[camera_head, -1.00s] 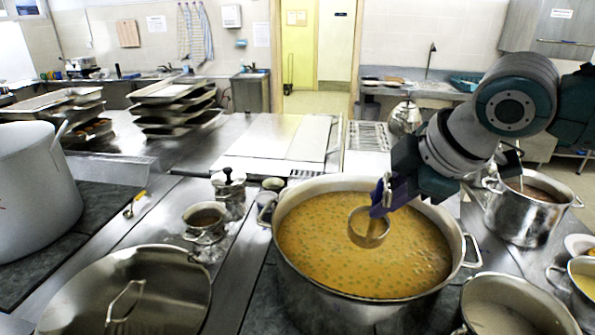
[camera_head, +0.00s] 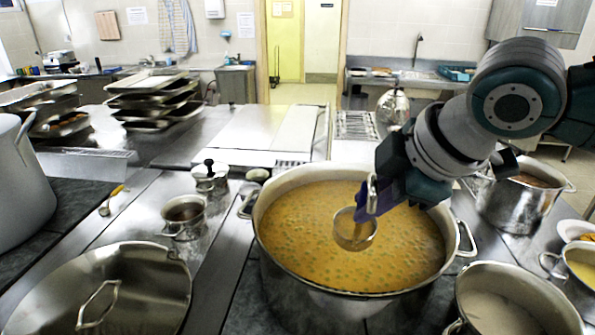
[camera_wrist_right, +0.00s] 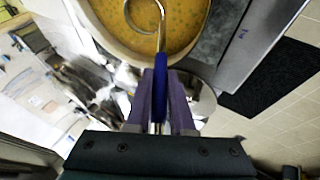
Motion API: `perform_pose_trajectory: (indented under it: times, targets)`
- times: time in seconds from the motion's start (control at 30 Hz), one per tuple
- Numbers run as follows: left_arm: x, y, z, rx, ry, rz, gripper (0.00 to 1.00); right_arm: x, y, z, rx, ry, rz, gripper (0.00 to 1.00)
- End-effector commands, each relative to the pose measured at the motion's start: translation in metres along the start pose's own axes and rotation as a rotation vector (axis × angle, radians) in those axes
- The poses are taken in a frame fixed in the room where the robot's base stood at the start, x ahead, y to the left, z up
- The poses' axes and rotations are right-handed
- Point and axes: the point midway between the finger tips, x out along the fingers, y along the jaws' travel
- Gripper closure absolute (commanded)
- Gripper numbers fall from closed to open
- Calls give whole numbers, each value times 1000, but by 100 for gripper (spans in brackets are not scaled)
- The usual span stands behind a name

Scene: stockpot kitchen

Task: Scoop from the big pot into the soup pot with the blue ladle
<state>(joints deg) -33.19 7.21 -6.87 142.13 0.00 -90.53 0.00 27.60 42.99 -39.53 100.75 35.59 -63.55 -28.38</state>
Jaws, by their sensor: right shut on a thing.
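The big pot (camera_head: 318,295) stands at centre, filled with yellow-orange soup with green bits. My right gripper (camera_head: 370,198) hangs above it, shut on the blue ladle's handle. The ladle's round metal bowl (camera_head: 354,232) is over the soup surface; I cannot tell whether it touches or is filled. In the right wrist view, the blue handle (camera_wrist_right: 160,76) lies between the purple fingers (camera_wrist_right: 160,98) and the bowl is over the soup. Steel pots stand to the right: one with pale contents (camera_head: 515,310) in front and one with brown contents (camera_head: 512,205) behind. I cannot tell which is the soup pot. My left gripper is out of view.
A large lid (camera_head: 60,295) lies at front left, with a small pot (camera_head: 184,231) and a shaker (camera_head: 210,181) behind it. A tall pot (camera_head: 20,190) stands at far left. A yellow-handled utensil (camera_head: 110,202) lies nearby. Small bowls crowd the right edge.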

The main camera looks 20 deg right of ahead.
Motion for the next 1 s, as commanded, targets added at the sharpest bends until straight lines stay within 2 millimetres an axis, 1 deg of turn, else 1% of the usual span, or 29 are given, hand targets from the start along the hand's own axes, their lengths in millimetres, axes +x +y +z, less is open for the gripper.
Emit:
perform_pose_trajectory:
  times: [0.03, 0.27, 1.0]
  targets:
    - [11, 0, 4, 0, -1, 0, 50, 8, -3, 3, -1, 3, 5, 100]
    - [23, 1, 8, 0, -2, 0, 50, 26, -14, 10, 0, 3, 3, 100]
    - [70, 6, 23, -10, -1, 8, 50, 92, -50, 37, 0, 2, 3, 100]
